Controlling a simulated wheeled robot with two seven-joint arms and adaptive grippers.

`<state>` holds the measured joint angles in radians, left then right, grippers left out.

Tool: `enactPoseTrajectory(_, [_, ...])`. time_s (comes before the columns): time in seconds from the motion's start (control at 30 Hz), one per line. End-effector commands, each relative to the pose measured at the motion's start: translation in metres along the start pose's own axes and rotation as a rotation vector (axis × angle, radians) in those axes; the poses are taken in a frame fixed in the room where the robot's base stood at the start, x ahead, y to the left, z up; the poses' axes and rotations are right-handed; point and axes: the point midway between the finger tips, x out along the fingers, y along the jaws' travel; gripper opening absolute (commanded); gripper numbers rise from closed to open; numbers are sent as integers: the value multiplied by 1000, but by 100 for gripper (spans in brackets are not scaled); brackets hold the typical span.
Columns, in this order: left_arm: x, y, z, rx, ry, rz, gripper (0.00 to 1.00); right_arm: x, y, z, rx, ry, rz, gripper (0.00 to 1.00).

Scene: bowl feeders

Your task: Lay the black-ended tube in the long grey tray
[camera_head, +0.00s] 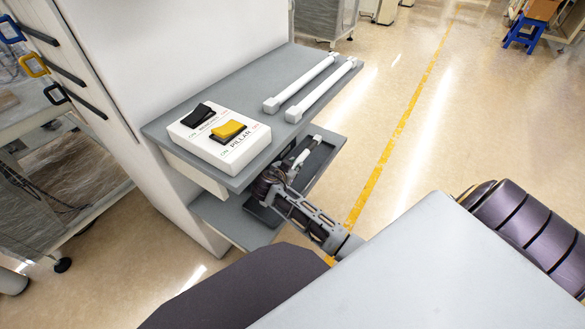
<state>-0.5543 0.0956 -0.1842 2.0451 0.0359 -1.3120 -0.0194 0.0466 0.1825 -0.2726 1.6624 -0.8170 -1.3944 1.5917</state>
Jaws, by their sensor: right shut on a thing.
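The long grey tray (327,155) is dark grey and lies on the lower shelf, partly under the upper shelf. My right gripper (289,176) reaches in at the lower shelf and is shut on the black-ended tube (300,159). My left gripper is not in view.
The upper shelf (220,103) overhangs the lower shelf (235,222) close to my right gripper. It bears a switch box (205,146) with black and yellow rockers and two white tubes (300,82) (322,90). Open floor (420,140) lies to the right.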

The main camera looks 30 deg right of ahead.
Motion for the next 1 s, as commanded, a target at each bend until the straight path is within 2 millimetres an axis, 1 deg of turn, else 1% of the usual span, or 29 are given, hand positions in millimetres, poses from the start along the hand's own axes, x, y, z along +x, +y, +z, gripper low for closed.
enactPoseTrajectory(0.3, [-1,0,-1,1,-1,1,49,1,0,-1,1,1,0,0])
enactPoseTrajectory(0.33, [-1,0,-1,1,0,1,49,1,0,-1,1,1,0,24])
enactPoseTrajectory(0.5, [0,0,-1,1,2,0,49,1,0,0,1,1,0,46])
enactPoseTrajectory(0.53, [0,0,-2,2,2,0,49,1,0,0,1,0,0,48])
enactPoseTrajectory(0.83, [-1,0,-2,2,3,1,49,0,0,0,0,0,0,48])
enactPoseTrajectory(1.0, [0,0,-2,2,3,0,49,-5,0,1,1,-1,-1,48])
